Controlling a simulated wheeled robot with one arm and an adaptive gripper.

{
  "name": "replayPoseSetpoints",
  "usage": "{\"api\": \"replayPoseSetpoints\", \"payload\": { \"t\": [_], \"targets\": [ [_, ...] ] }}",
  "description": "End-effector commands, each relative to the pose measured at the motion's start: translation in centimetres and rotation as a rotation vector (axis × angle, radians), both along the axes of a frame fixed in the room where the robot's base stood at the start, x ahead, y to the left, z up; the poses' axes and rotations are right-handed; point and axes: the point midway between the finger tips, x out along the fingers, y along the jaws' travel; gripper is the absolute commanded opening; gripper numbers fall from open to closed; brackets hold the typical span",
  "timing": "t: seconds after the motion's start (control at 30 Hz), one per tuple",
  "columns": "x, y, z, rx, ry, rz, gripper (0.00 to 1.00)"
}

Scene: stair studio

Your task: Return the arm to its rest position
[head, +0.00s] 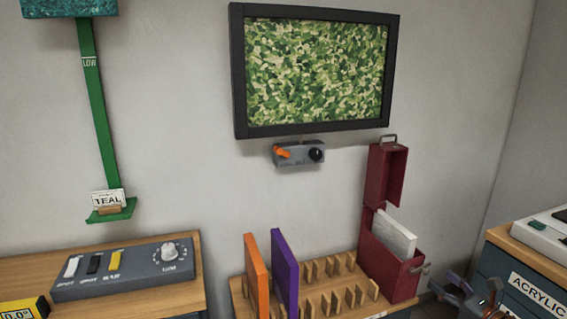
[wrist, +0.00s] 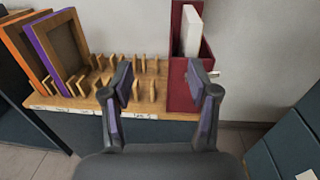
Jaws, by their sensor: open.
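My gripper (wrist: 161,90) is open and empty in the wrist view, with its two fingers apart in front of the wooden rack and the red box. In the head view part of my gripper (head: 482,300) shows at the lower right edge, right of the red box and near the dark cabinet. Nothing is between the fingers.
A red box (head: 391,262) with its lid raised holds a white block (head: 395,234). It stands on a wooden rack (head: 320,290) with an orange panel (head: 256,275) and a purple panel (head: 286,270). A cabinet labelled ACRYLIC (head: 535,292) stands at right.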

Motion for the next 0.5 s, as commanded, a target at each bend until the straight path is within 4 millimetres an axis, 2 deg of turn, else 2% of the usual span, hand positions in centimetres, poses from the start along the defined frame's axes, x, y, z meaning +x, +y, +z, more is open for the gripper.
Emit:
{"api": "replayPoseSetpoints", "payload": {
  "t": [0.13,0.27,0.47,0.5],
  "targets": [
    [0.4,2.2,1.2,-0.054,-0.013,0.063,0.6],
    [0.9,5.2,2.5,-0.115,-0.031,0.143,0.6],
    [1.1,11.8,4.7,-0.24,-0.067,0.317,0.6],
    [1.0,13.6,5.2,-0.278,-0.08,0.367,0.6]
  ]
}}
